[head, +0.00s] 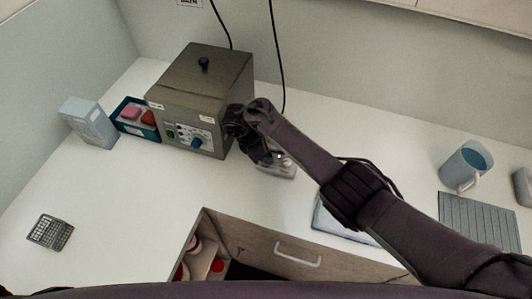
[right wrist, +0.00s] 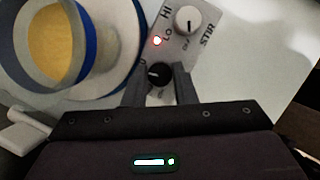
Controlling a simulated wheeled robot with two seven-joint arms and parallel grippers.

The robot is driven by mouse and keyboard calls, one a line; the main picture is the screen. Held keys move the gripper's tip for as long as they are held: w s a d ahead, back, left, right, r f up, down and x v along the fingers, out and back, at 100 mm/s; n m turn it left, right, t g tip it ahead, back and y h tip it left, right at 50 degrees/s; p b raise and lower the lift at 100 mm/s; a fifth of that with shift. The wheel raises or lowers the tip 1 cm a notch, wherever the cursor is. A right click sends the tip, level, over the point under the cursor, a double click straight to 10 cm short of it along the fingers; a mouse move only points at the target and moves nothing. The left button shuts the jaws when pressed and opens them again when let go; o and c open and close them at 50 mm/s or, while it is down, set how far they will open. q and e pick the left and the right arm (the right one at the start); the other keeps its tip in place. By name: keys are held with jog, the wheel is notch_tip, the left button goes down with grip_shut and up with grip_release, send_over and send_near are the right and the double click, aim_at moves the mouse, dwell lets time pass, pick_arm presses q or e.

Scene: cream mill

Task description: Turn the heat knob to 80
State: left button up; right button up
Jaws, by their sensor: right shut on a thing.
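In the right wrist view, a grey control panel (right wrist: 205,45) carries a white knob (right wrist: 188,20) beside the words HI, LO and STIR. A red light (right wrist: 157,41) is lit on it. Lower on the panel, a black knob (right wrist: 159,70) with a pale pointer mark sits between the fingers of my right gripper (right wrist: 160,82), which is shut on it. The markings around this knob are mostly hidden, so its setting is not readable. In the head view, my right gripper (head: 268,155) is over a small grey unit (head: 284,170), largely covering it. My left gripper is not in view.
A round vessel with yellow contents (right wrist: 70,40) stands close left of the panel. A large metal box (head: 202,85) with a blue knob (head: 196,142) stands left of my gripper. A blue mug (head: 467,162) is at right; an open drawer (head: 215,262) lies in front.

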jog(key=shift+r, duration=0.1)
dwell(0.3)
jog(key=o, duration=0.9)
jog(key=shift+o, duration=0.4)
jog(key=shift+s+r, duration=0.1)
jog(key=shift+s, duration=0.05)
